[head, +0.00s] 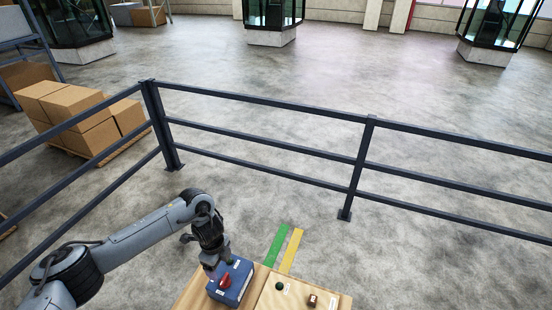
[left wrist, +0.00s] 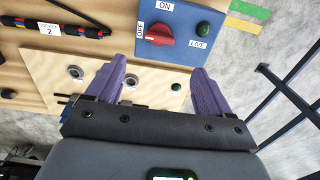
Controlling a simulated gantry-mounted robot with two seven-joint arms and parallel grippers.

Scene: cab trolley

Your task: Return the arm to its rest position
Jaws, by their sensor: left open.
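My left arm (head: 140,235) reaches in from the left in the head view. Its gripper (head: 211,270) is at the left side of a blue switch box (head: 236,288). In the left wrist view its two purple fingers stand wide apart with nothing held between them, so the gripper (left wrist: 160,82) is open. The blue box (left wrist: 188,58) there carries a red rotary switch (left wrist: 160,38) with ON and OFF labels and a green lamp (left wrist: 203,29) marked LIVE. The fingers look clear of the red switch. My right gripper is not in view.
Dark railings (head: 260,150) enclose the area ahead and left. Cardboard boxes (head: 75,108) stand beyond the left railing. A cable (left wrist: 60,29) labelled SOCKET 2 lies at the wrist view's upper left.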

